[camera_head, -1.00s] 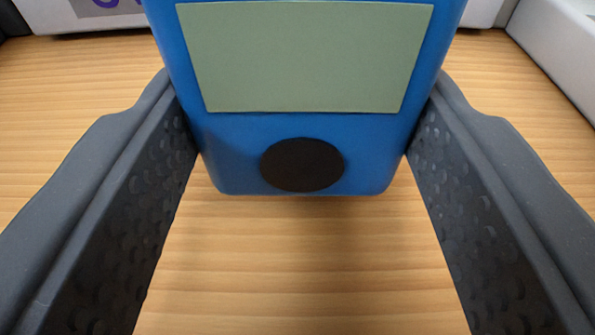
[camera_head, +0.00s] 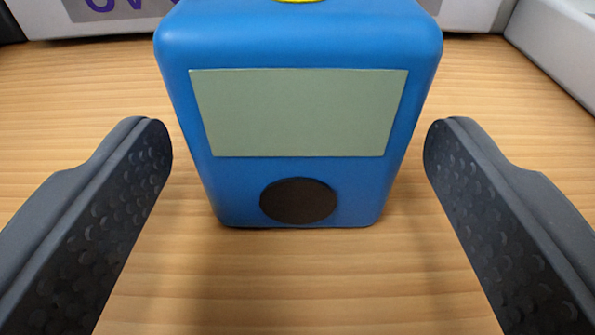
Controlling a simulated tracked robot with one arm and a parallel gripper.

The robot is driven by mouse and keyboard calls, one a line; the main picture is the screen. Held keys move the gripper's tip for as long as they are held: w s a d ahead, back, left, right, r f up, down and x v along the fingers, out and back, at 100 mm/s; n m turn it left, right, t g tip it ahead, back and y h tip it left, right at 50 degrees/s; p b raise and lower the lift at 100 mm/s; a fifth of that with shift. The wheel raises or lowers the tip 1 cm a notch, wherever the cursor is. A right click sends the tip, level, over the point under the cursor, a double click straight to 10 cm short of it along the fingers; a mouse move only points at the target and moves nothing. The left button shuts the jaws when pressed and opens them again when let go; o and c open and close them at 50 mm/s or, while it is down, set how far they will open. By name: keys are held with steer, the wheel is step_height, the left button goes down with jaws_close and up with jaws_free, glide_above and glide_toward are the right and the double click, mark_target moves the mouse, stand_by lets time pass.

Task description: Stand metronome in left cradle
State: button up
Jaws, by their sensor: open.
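A blue box-shaped instrument (camera_head: 298,50), which I take to be the metronome, stands upright on the wooden surface in the middle of the view. Its front has a grey-green panel, a dark round disc below it, and a bit of yellow on top. My gripper (camera_head: 298,140) is open, one finger to each side of the instrument. There is a gap on both sides and neither finger touches it. I cannot make out any cradle for certain.
The wooden surface (camera_head: 80,90) is bare around the instrument. A pale wall or box with purple lettering (camera_head: 125,22) runs along the back, behind the instrument. A light grey edge (camera_head: 560,45) stands at the right.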

steer(key=s+r+p, duration=0.1)
steer(key=s, duration=1)
steer(key=shift+s+a+r+p, duration=0.2)
steer(key=shift+a+r+p, duration=0.05)
steer(key=shift+r+p, duration=0.15)
